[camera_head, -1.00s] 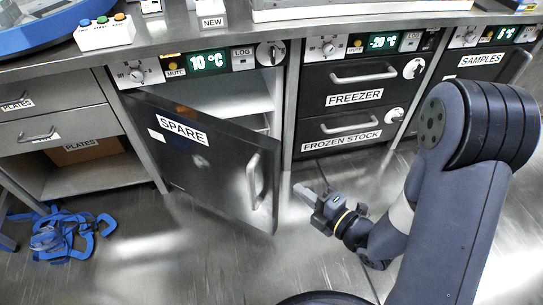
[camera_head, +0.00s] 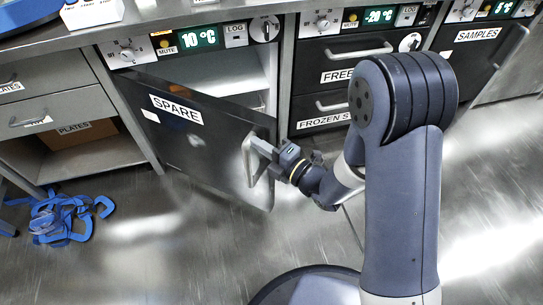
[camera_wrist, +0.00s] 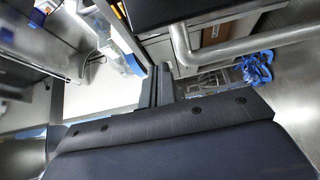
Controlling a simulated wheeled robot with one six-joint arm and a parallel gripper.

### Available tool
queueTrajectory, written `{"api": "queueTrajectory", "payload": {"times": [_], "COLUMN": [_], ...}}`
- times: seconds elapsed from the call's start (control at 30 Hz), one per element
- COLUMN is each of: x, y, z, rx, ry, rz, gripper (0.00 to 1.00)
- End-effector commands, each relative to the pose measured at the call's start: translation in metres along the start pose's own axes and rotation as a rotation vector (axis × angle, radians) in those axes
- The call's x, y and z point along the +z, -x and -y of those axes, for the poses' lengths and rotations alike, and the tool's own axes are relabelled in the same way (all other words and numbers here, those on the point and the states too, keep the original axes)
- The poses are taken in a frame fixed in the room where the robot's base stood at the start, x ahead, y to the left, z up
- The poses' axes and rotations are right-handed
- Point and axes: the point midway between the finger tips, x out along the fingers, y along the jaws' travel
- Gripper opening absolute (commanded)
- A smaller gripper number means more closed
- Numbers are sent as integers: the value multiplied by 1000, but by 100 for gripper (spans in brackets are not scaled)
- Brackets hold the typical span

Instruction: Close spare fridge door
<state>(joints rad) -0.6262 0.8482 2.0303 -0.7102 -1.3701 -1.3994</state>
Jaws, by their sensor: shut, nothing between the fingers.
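The spare fridge door (camera_head: 205,135) is dark, labelled SPARE, and stands ajar, hinged at its left and swung out on the right. Its metal handle (camera_head: 251,172) is near the free edge. My gripper (camera_head: 258,147) is shut and empty at the upper end of the handle; I cannot tell if it touches. In the wrist view my gripper's fingers (camera_wrist: 157,84) point past the door's edge, with the handle bar (camera_wrist: 183,42) to their right. Part of the pale fridge interior (camera_head: 232,75) shows through the gap.
Freezer drawers (camera_head: 345,75) are shut to the right of the fridge. An open shelf with a PLATES box (camera_head: 85,133) is at the left. A tangle of blue straps (camera_head: 65,215) lies on the floor at left. The floor before the door is clear.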

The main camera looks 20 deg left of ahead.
Motion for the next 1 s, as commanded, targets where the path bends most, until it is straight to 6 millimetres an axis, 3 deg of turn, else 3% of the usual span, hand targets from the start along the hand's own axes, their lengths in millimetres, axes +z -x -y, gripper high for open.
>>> {"api": "queueTrajectory", "payload": {"times": [0.2,0.77,1.0], "x": [24,32,61], "y": [-4,-5,-9], "z": [0,0,2], "rx": [0,1,2], "ry": [1,1,4], "rz": [3,-3,-42], "gripper": [0,0,0]}}
